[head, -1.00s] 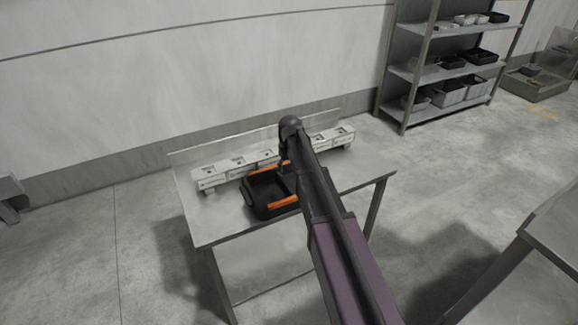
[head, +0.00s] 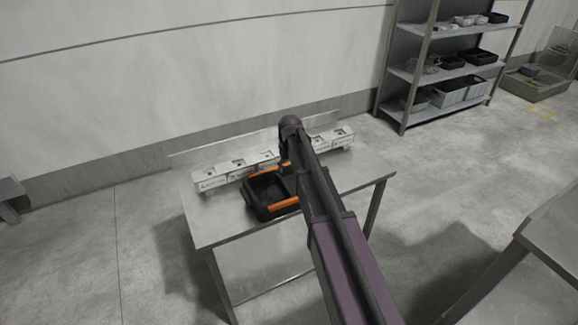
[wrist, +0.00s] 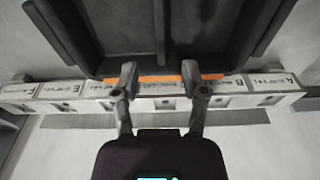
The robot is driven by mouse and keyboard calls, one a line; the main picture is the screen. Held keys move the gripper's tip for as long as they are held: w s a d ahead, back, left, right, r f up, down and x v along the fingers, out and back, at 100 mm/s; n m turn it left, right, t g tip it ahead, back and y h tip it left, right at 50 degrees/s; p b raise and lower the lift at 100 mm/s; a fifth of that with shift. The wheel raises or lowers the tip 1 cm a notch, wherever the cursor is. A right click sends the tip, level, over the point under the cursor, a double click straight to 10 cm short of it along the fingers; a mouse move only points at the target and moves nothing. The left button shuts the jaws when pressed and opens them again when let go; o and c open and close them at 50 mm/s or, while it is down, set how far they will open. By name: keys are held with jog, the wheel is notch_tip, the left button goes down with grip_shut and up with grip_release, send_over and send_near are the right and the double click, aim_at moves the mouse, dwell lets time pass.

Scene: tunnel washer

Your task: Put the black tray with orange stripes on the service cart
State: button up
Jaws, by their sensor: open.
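The black tray with orange stripes (head: 262,212) sits on a metal table (head: 215,224), in front of a pale row of labelled blocks. My arm covers its right part in the head view. My gripper (wrist: 158,72) is open in the wrist view, its two fingers spread along the orange-striped edge of the tray (wrist: 130,38). I cannot tell whether the fingers touch it. The gripper's tips are hidden behind my arm in the head view. A metal-topped stand (head: 556,235) is cut off at the right edge; I cannot tell whether it is the service cart.
The labelled block row (head: 215,180) runs along the back of the table, close behind the tray; it also shows in the wrist view (wrist: 60,92). A shelf rack (head: 425,70) with trays and bins stands at the back right. Open floor (head: 440,185) lies between the table and the stand.

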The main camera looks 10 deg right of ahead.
jog(key=s+d+m, duration=0.1)
jog(key=s+d, duration=0.1)
jog(key=s, duration=1.2)
jog(key=s+d+m+g, duration=0.1)
jog(key=s+d+m, duration=0.1)
jog(key=s, duration=1.2)
jog(key=shift+d+m, duration=0.2)
jog(key=shift+m, duration=0.1)
jog(key=shift+w, duration=0.1)
jog(key=shift+o, duration=0.5)
notch_tip(320, 180, up, 3)
jog(key=n+p, duration=0.3)
jog(key=n, duration=0.1)
send_over(287, 185)
jog(key=shift+w+f, duration=0.1)
jog(key=shift+f, duration=0.1)
notch_tip(287, 185, down, 9)
jog(key=b, duration=0.9)
jog(key=shift+a+r, duration=0.1)
jog(key=shift+r, duration=0.1)
